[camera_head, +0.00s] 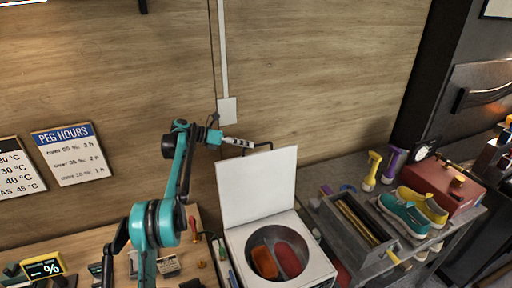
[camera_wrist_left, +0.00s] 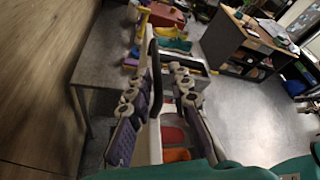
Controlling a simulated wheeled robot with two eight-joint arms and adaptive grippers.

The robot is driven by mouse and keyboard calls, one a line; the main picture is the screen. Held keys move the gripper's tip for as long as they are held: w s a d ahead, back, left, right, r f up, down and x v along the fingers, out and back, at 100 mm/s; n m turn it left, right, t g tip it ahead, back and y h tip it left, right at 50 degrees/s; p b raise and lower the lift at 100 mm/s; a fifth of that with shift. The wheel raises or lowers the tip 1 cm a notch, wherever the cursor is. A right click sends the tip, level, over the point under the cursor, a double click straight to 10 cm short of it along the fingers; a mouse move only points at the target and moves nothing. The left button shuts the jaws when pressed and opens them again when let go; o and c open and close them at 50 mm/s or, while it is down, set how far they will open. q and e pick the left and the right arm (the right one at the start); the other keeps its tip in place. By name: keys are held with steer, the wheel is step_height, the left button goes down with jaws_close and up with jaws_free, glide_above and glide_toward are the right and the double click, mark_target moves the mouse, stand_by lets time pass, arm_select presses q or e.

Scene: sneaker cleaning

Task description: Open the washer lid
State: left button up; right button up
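The washer (camera_head: 310,268) is a white box with a round drum, right of centre in the head view. Its white lid (camera_head: 257,185) stands raised, nearly upright, at the back of the opening. A black bar like a handle (camera_head: 262,146) shows at the lid's top edge; a black bar (camera_wrist_left: 154,85) also shows in the left wrist view. My left gripper (camera_head: 240,142) is at the lid's top edge, beside the bar. In the left wrist view its fingers (camera_wrist_left: 165,95) are apart, with the bar and white lid edge near them; contact is unclear. My right gripper is out of view.
An orange piece (camera_head: 264,262) and a red piece (camera_head: 288,259) lie in the drum. The wooden wall (camera_head: 120,90) is close behind the lid.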

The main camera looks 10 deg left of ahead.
arm_select(q)
steer(key=v, duration=0.6)
steer(key=shift+s+a, duration=0.15)
steer(key=shift+a, duration=0.15)
steer(key=shift+r, duration=0.1)
steer(key=s+d+f+m+y+b, duration=0.45)
steer(key=s+d+m+b, duration=0.2)
steer(key=s, duration=0.25)
steer(key=s+d+f+m+y+b, duration=0.3)
steer(key=s+d+f+m+b, duration=0.2)
steer(key=s+d+m, duration=0.3)
steer(key=s+a+f+m+t+y+b, duration=0.1)
steer(key=s+f+m+y+b, duration=0.4)
steer(key=s+f+m+b, duration=0.4)
steer(key=s+f+m, duration=0.6)
steer(key=s+f, duration=0.7)
steer(key=s, duration=0.3)
steer(key=shift+f+t, duration=0.3)
steer(key=shift+a, duration=0.1)
